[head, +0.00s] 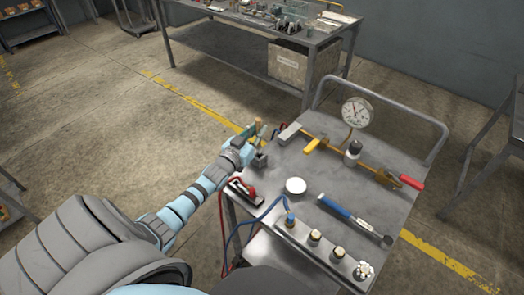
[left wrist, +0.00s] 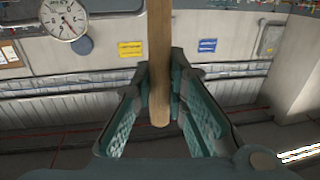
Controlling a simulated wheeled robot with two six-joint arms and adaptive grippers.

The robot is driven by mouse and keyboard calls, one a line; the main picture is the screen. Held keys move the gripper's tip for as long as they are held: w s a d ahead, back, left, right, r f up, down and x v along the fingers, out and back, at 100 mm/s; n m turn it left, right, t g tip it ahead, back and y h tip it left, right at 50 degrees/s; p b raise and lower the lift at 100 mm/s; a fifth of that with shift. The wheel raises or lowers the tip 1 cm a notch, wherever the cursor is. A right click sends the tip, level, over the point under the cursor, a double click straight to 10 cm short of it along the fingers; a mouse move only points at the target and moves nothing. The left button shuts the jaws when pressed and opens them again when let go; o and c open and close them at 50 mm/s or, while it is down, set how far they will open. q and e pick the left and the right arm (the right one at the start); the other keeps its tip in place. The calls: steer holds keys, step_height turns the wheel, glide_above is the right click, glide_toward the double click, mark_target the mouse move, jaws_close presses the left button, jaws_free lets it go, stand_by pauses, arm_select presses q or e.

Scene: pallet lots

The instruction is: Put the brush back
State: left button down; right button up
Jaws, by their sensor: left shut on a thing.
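My left gripper (head: 254,134) is shut on the wooden handle of the brush (head: 261,128), above the far left corner of the grey cart (head: 330,185). In the left wrist view the brush's handle (left wrist: 158,75) runs down between the two teal finger pads of the gripper (left wrist: 163,110), its rounded end showing. The brush's head cannot be made out. A small dark grey block or holder (head: 260,160) sits just below the gripper at the cart's left edge. I cannot tell whether the brush touches it. My right gripper is not in view.
A workbench (head: 260,32) stands behind.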

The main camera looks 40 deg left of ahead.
mark_target(258, 145)
arm_select(q)
step_height(258, 145, down, 3)
steer(key=shift+a+f+b, duration=0.1)
steer(key=shift+b, duration=0.55)
step_height(258, 145, down, 3)
steer(key=b, duration=0.3)
steer(key=c, duration=1.6)
jaws_free()
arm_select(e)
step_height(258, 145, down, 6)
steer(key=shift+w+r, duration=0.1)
